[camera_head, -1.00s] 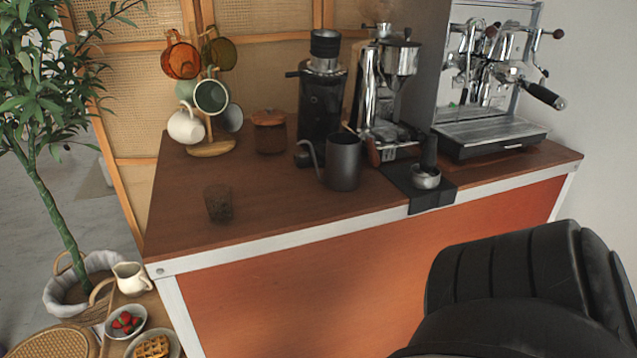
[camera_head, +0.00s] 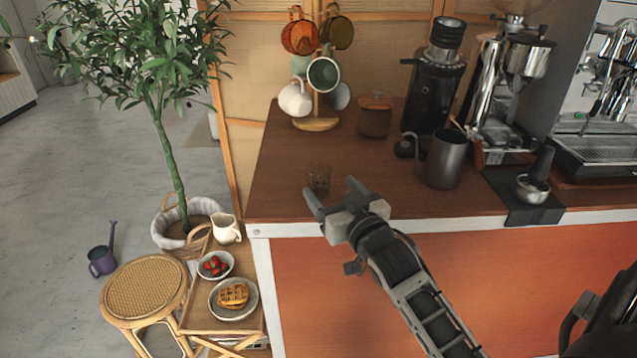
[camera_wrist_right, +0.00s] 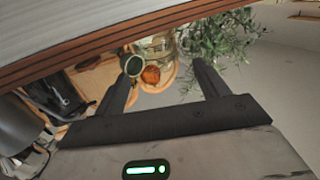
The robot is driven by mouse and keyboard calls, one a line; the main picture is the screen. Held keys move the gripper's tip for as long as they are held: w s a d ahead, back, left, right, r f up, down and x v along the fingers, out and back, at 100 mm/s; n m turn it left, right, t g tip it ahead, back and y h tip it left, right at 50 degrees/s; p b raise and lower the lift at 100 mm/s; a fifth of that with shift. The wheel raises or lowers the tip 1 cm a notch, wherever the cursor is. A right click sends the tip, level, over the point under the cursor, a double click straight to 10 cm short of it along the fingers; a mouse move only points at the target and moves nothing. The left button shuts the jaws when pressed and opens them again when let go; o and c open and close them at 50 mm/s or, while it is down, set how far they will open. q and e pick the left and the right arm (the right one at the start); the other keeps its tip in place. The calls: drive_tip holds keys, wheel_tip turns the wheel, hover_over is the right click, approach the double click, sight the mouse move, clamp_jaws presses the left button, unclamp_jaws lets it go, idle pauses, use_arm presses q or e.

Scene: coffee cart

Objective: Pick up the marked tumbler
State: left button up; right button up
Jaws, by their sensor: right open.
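A small dark see-through tumbler (camera_head: 319,179) stands upright near the front left of the brown counter (camera_head: 281,203) in the head view. I see no clear mark on it. My right gripper (camera_head: 331,188) is open, with its fingers at the counter's front edge, pointing toward the tumbler. The tumbler appears just beyond and between the fingertips; I cannot tell whether they touch it. My left gripper is not in view.
A mug tree (camera_head: 317,124) and a lidded jar (camera_head: 375,116) stand behind the tumbler. A dark kettle (camera_head: 446,160) and a coffee grinder (camera_head: 432,95) stand to the right. A side table (camera_head: 240,325) with food and a rattan stool (camera_head: 146,287) are at lower left.

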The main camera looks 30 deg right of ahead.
sight(324, 182)
drive_tip(key=shift+w+d+f, duration=0.1)
drive_tip(key=shift+w+d, duration=0.1)
drive_tip(key=shift+w, duration=0.95)
drive_tip(key=shift+w+d, duration=0.15)
drive_tip(key=shift+w, duration=1.05)
drive_tip(key=shift+w+d+f, duration=0.1)
drive_tip(key=shift+w+d, duration=0.1)
drive_tip(key=shift+w, duration=0.95)
drive_tip(key=c, duration=1)
